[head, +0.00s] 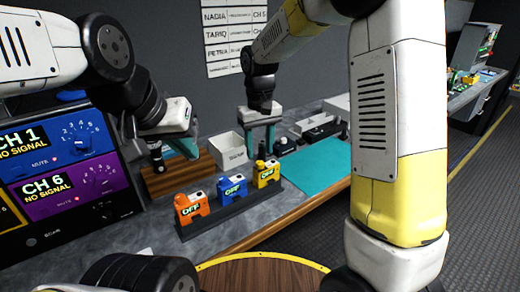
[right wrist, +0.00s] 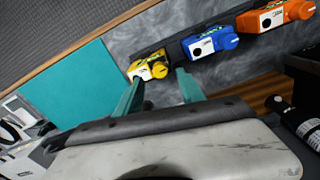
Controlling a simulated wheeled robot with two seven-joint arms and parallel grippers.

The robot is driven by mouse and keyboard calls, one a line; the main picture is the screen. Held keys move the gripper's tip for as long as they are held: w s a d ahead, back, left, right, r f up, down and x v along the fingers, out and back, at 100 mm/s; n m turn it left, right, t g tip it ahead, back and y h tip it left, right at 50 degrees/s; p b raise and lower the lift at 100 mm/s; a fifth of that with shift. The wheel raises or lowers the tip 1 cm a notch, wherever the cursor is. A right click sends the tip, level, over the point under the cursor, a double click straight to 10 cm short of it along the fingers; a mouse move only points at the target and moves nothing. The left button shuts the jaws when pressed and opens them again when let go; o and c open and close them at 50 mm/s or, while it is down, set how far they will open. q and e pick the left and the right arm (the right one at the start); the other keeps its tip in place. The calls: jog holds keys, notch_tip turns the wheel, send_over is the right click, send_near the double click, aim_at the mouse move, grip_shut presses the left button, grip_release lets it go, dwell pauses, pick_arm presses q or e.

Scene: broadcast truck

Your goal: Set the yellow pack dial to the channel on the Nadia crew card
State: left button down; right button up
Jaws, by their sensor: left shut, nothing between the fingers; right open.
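The Nadia crew card (head: 235,15) on the wall reads CH 5. My left gripper (head: 190,150) is shut and empty, left of the packs.
The blue pack (head: 233,188) and orange pack (head: 191,208) share the rack, both showing OFF. A white bin (head: 228,151) stands behind. A teal mat (head: 318,165) lies to the right. The monitor panel (head: 65,165) at left shows CH 1 and CH 6, NO SIGNAL.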

aim_at(260, 163)
jog(key=shift+f, duration=2.1)
grip_shut()
